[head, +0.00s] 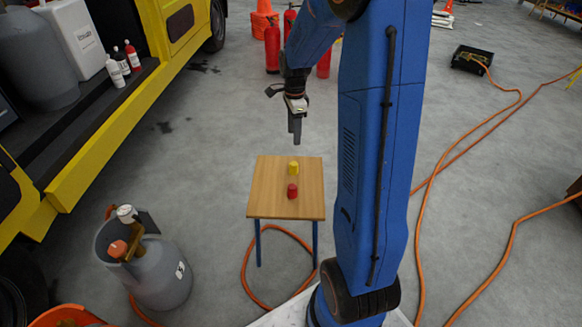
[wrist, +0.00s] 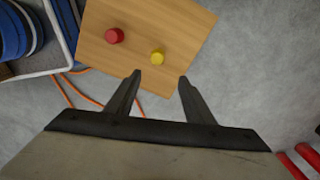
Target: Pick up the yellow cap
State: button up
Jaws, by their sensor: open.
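The yellow cap (head: 293,167) stands on the small wooden table (head: 271,190), near its middle. A red cap (head: 292,191) stands on the same table, closer to my base. In the wrist view the yellow cap (wrist: 157,57) lies beyond and between my open fingertips, and the red cap (wrist: 114,36) is to its left on the wooden top (wrist: 180,30). My gripper (head: 295,138) hangs in the air above and behind the far edge of the table, fingers pointing down. In the wrist view my gripper (wrist: 159,75) is open with nothing between its fingers.
A yellow truck (head: 100,120) stands on the left. Orange hoses (head: 440,165) lie on the floor at right and around the table legs. Red extinguishers (head: 272,48) stand at the back. The tabletop around the caps is clear.

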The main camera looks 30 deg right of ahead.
send_over(293, 164)
jog(key=f, duration=1)
jog(key=shift+w+d, duration=0.3)
jog(key=shift+d, duration=0.05)
jog(key=shift+s+a+f, duration=0.15)
jog(key=shift+a+f, duration=0.05)
jog(key=shift+f, duration=1.1)
jog(key=shift+s+a+f, duration=0.1)
jog(key=shift+a+f, duration=0.1)
jog(key=shift+f, duration=1.1)
jog(key=c, duration=1.2)
